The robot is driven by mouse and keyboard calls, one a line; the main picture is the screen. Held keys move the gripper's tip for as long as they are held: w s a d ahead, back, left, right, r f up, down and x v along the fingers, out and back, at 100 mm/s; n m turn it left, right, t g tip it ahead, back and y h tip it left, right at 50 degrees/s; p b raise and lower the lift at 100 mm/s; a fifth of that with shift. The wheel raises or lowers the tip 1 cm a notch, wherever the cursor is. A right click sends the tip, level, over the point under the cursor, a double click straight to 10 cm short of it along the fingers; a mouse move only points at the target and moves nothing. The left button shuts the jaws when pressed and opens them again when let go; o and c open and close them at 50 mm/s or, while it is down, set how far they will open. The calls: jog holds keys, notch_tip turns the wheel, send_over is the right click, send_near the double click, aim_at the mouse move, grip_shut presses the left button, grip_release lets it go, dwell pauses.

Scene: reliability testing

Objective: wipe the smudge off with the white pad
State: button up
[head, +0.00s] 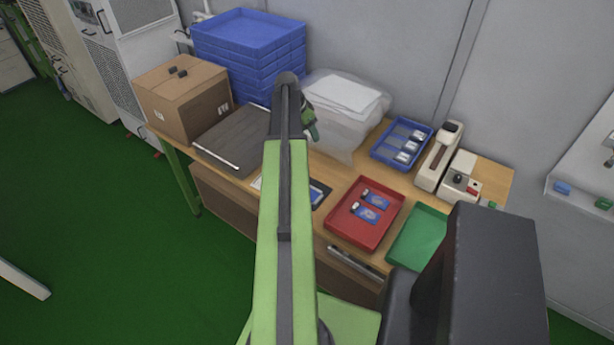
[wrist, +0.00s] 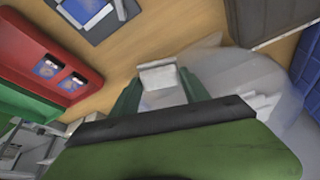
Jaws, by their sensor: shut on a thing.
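My gripper (wrist: 160,90) is shut on the white pad (wrist: 157,74), which shows between its two green fingers in the wrist view. The pad is over the wooden table, in front of the clear plastic bag; whether it touches anything I cannot tell. In the head view my gripper (head: 311,128) shows beyond my arm, and the pad is hidden. A dark mat (head: 319,191) lies partly behind my arm; in the wrist view the mat (wrist: 120,28) is at the top left, with a blue and white card on it. I cannot make out the smudge.
A red tray (head: 385,235) with cards and a green tray (head: 415,240) are right of the mat. A blue tray (head: 418,138) and white devices (head: 440,150) stand farther back. A dark flat case (head: 222,142), cardboard box (head: 185,105) and stacked blue trays (head: 250,35) are left.

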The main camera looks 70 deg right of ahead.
jog(key=s+a+f+m+g+y+b, duration=0.1)
jog(key=s+a+f+m+b, duration=0.15)
jog(key=a, duration=0.45)
jog(key=s+a+f+m+b, duration=0.2)
jog(key=a+f, duration=0.1)
jog(key=a, duration=0.4)
jog(key=b, duration=0.6)
send_over(312, 193)
jog(key=w+a, duration=0.1)
jog(key=shift+m+g, duration=0.35)
jog(key=shift+g, duration=0.05)
notch_tip(312, 193, down, 6)
jog(key=shift+w+r, duration=0.15)
jog(key=shift+f+b, duration=0.85)
jog(key=shift+f, duration=0.15)
jog(key=shift+w, duration=0.1)
